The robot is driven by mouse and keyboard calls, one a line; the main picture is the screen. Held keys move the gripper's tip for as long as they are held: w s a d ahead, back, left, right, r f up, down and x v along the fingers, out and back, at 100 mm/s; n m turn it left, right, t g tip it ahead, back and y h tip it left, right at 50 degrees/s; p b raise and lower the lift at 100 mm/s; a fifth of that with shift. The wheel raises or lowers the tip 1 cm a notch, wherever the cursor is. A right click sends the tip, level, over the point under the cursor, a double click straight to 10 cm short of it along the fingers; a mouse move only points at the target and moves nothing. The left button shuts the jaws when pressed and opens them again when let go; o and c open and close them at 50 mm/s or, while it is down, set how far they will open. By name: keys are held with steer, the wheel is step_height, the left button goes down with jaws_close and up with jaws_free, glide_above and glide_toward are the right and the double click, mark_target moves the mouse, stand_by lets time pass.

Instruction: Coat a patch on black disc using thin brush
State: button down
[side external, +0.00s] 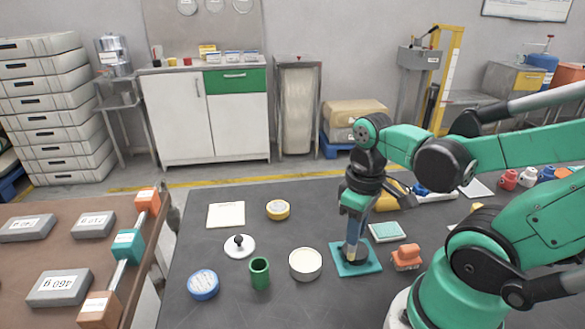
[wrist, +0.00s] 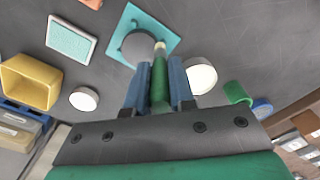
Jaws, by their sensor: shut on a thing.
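My gripper (wrist: 160,66) is shut on a thin brush (wrist: 160,92) with a green handle and a pale tip, and points down over a teal square mat (side external: 372,268). In the wrist view the mat (wrist: 129,14) lies ahead of the fingers with the dark disc (wrist: 134,48) on it. The brush tip appears over the disc's right edge; I cannot tell whether it touches. In the side view my gripper (side external: 351,225) hides most of the disc and the brush. No coated patch can be made out.
A cream round container (side external: 305,264) and a green cup (side external: 260,273) stand left of the mat. A blue tin (side external: 203,285), a knobbed white lid (side external: 240,247) and yellow tape (side external: 278,210) lie further left. An orange block (side external: 406,258) and mint tray (side external: 387,232) are close on the right.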

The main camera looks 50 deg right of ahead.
steer(key=shift+d, duration=0.4)
steer(key=shift+d+f, duration=0.2)
steer(key=shift+d, duration=2.1)
steer(key=shift+a, duration=2.5)
steer(key=shift+w+a, duration=0.15)
steer(key=shift+a, duration=0.1)
steer(key=shift+w+d, duration=0.2)
steer(key=shift+w, duration=0.05)
steer(key=shift+d, duration=2.7)
steer(key=a, duration=0.5)
steer(key=shift+a, duration=0.35)
steer(key=shift+s+r, duration=0.15)
steer(key=shift+r, duration=3.95)
